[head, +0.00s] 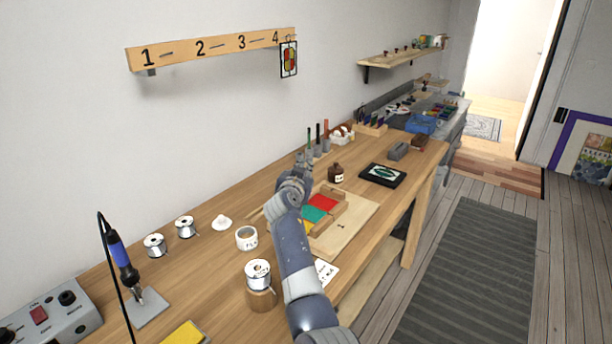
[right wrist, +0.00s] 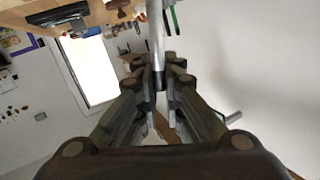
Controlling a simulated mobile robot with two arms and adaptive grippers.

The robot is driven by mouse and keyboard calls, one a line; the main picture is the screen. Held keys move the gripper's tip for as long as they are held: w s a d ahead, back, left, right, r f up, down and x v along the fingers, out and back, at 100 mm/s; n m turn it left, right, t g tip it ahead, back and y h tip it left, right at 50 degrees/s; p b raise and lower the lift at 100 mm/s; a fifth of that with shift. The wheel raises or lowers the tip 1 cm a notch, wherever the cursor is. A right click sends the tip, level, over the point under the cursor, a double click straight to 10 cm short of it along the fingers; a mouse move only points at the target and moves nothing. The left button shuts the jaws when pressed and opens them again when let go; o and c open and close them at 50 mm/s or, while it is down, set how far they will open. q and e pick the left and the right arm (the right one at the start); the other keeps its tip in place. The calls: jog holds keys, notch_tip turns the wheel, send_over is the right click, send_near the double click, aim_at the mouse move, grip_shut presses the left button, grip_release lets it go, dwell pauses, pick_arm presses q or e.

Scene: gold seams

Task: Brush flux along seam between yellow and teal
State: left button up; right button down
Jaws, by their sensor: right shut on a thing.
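The coloured pieces lie on a wooden board (head: 358,215) on the bench. The teal piece (head: 314,215) borders a red piece (head: 322,203). My right arm covers the area beside the teal piece, so the yellow piece and its seam with teal cannot be made out clearly. My right gripper (head: 293,187) is above the bench behind the board. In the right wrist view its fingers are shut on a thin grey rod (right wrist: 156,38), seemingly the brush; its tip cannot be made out. A white jar of flux (head: 246,240) stands open left of my arm. My left gripper is out of view.
A solder spool (head: 258,273) on a wooden block stands close to my right forearm. A soldering iron (head: 124,262) stands at left.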

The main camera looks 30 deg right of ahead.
dwell(0.7)
jog(key=shift+b, duration=0.35)
jog(key=shift+f+b, duration=0.35)
jog(key=shift+b, duration=0.05)
dwell(1.0)
jog(key=shift+f+b, duration=0.1)
jog(key=shift+b, duration=0.3)
dwell(1.0)
